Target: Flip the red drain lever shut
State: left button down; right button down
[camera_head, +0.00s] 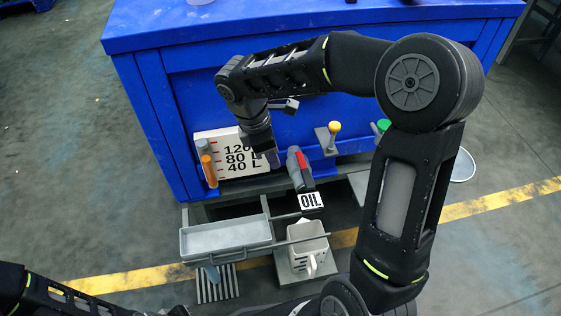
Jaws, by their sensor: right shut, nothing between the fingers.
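The red drain lever (301,160) is on a grey spout or valve (295,170) on the front of the blue tank (160,95), above a white OIL label (311,200). My right gripper (272,158) points down just left of the lever, in front of the level gauge. It is shut and empty. A small gap seems to show between its fingertips and the lever; whether they touch is hard to tell. My left arm shows only at the bottom left edge, and its gripper is out of view.
A white gauge board (226,148) stands left of the lever. A yellow-knobbed lever (334,128) and a green-knobbed one (383,125) are to the right. Below are a grey tray (226,236) and a white jug (308,246) under the OIL label. My right arm covers the right side.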

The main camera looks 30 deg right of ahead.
aim_at(304, 169)
jog(key=d+f+b, duration=0.1)
jog(key=d+f, duration=0.1)
jog(key=f, duration=0.1)
jog(key=s+d+f+b, duration=0.1)
jog(key=d+f, duration=0.1)
jog(key=s+d+f+b, duration=0.1)
jog(key=f, duration=0.2)
jog(key=shift+d+f, duration=0.35)
jog(key=shift+d, duration=0.05)
jog(key=shift+s, duration=0.15)
